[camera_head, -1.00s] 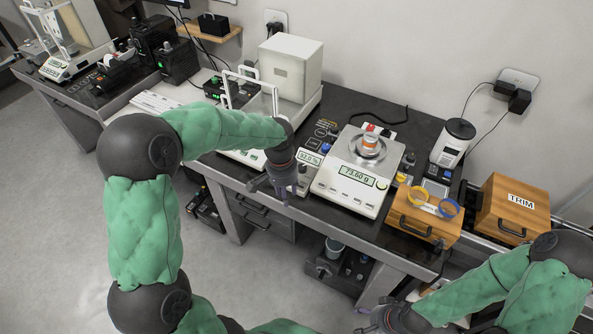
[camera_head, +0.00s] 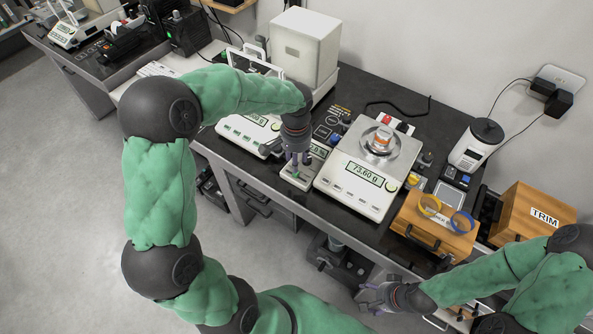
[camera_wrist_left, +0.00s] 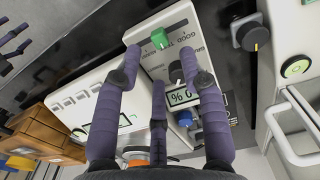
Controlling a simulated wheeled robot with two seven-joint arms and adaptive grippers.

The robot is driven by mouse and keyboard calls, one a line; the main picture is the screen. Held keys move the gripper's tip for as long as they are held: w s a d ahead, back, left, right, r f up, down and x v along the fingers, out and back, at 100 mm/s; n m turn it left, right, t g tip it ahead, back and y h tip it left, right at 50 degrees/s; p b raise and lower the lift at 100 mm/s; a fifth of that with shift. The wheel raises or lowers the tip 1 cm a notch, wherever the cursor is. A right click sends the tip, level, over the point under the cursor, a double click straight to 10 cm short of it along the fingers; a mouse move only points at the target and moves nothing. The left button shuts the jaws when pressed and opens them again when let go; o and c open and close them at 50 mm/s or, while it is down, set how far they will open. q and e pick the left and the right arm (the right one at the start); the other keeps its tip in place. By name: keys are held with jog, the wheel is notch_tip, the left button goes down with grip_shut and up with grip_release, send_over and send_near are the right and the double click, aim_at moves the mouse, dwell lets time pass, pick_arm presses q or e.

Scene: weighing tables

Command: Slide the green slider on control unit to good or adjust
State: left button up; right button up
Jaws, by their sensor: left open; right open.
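The control unit (camera_head: 294,179) is a narrow pale box at the table's front edge, left of the scale, partly hidden by my left gripper (camera_head: 297,160). In the left wrist view its panel (camera_wrist_left: 150,58) shows the green slider (camera_wrist_left: 160,38) at one end of a dark slot, with lettering including GOOD beside it. My left gripper is open and points down over the unit. My right gripper (camera_head: 372,297) is open and empty, low in front of the table.
The scale (camera_head: 352,192) reads 73.60 g and bears an orange-and-white container (camera_head: 382,138). A wooden box (camera_head: 432,230) with yellow and blue rings and a TRIM box (camera_head: 525,212) stand right. Another balance (camera_head: 245,128) stands left.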

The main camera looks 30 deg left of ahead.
pick_arm(q)
notch_tip(320, 180, down, 6)
jog(key=shift+b, duration=0.8)
